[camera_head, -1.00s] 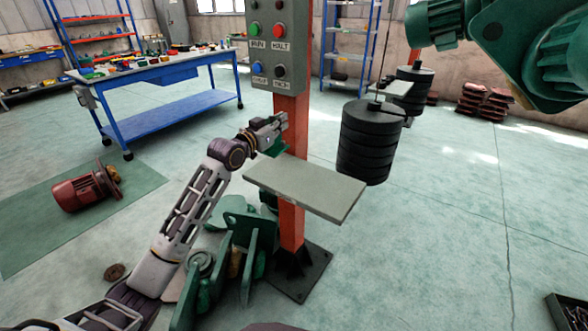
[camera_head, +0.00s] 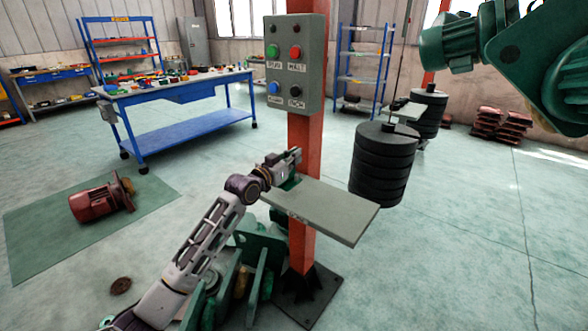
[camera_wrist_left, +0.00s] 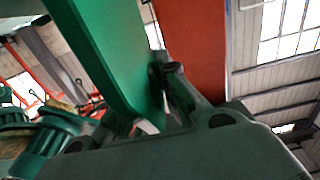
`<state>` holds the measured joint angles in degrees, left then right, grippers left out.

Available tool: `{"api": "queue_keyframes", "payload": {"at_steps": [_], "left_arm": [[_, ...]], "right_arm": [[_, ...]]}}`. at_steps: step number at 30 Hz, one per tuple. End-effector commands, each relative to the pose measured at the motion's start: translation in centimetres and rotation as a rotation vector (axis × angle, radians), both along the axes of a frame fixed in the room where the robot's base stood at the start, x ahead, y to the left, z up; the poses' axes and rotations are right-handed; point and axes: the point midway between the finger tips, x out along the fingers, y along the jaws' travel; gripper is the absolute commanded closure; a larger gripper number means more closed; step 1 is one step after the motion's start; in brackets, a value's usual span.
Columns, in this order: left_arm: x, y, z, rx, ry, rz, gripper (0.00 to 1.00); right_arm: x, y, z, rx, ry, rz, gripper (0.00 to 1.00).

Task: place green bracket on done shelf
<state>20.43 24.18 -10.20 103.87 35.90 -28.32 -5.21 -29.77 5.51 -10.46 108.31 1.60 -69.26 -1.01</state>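My left gripper (camera_head: 292,158) is at the orange post, just above the back left part of the grey shelf plate (camera_head: 335,213). It appears shut on the green bracket (camera_head: 291,183), a small green piece showing under the fingers, low over or touching the plate; I cannot tell which. In the left wrist view the bracket (camera_wrist_left: 108,50) is a broad green bar beside the dark fingers (camera_wrist_left: 172,88), with the orange post behind. The fingertips' contact is partly hidden. My right gripper is not in view.
The post (camera_head: 303,150) carries a button box (camera_head: 295,65) above the plate. Larger green parts (camera_head: 262,255) stand below. Black stacked weights (camera_head: 382,165) hang at right, and a green hoist (camera_head: 530,60) is upper right. A red motor (camera_head: 98,203) lies on the green mat.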

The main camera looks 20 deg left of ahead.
Motion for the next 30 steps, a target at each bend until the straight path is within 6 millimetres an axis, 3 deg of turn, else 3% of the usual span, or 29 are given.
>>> {"api": "queue_keyframes", "payload": {"at_steps": [5, 13, 28, 30], "left_arm": [[0.0, 0.0, -1.2, 0.000, -0.001, 0.000, 1.00], [0.0, 0.0, -3.7, -0.001, -0.002, 0.000, 1.00], [0.0, 0.0, -4.1, -0.001, -0.003, 0.000, 1.00], [0.0, 0.0, -4.3, -0.001, 0.001, 0.000, 0.90]], "right_arm": [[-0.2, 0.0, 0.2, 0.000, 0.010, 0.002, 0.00], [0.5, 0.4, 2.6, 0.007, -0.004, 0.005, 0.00], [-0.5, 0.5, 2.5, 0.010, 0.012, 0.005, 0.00], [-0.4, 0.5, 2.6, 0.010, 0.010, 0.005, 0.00]]}}
